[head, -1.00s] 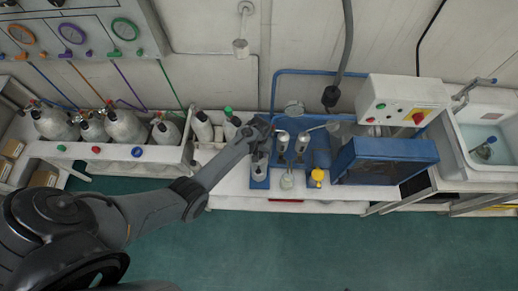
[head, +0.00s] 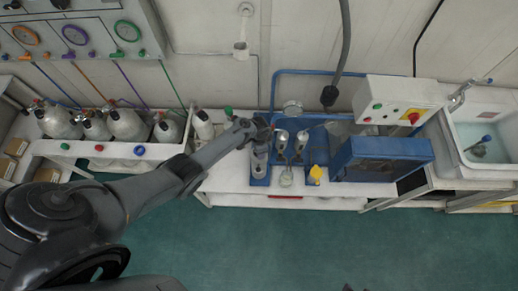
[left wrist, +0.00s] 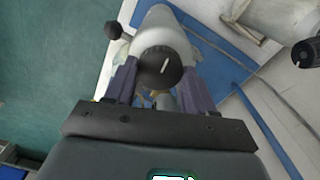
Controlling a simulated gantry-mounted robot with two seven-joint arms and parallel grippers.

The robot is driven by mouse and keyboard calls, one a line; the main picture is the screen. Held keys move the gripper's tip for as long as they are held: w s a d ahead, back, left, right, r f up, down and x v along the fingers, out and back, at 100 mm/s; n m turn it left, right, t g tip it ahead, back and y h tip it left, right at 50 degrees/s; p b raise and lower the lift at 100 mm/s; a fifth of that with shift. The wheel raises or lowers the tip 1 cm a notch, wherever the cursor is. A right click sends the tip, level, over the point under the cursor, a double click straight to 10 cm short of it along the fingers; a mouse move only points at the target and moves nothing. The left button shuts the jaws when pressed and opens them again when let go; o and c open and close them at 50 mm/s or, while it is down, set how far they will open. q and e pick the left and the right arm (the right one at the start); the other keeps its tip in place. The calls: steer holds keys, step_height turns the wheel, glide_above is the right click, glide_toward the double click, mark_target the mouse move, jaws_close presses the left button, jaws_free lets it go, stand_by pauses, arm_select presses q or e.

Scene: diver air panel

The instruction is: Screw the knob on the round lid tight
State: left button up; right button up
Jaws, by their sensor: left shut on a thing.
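The black round knob (left wrist: 160,68) with a white line on its face sits at the end of a pale grey cylindrical body (left wrist: 163,28) in the left wrist view. My left gripper (left wrist: 158,82) has one finger on each side of the knob and is shut on it. In the head view my left gripper (head: 264,130) is above a grey cylinder (head: 259,160) standing on a blue base (head: 260,180) on the bench. The gripper and arm hide the knob there. I cannot make out the round lid's edge or any gap under the knob. My right gripper is not in view.
A small black ball-ended lever (left wrist: 113,29) sticks out beside the cylinder. Two grey cylinders (head: 301,141) stand right of my gripper, with a yellow item (head: 316,174) in front. A blue box (head: 382,160) and a sink (head: 490,140) are further right. Gas bottles (head: 125,123) stand left.

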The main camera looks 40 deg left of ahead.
arm_select(q)
steer(key=m, duration=0.4)
steer(key=shift+f+m, duration=0.1)
steer(key=shift+m, duration=0.2)
steer(key=m+b, duration=0.1)
steer(key=m, duration=0.4)
steer(key=shift+m+b, duration=0.3)
steer(key=shift+b, duration=0.05)
steer(key=m+b, duration=0.2)
steer(key=m, duration=0.2)
steer(key=shift+m+b, duration=1.15)
steer(key=shift+m, duration=1.35)
steer(key=o, duration=1)
steer(key=shift+s, duration=0.1)
steer(key=shift+o, duration=0.2)
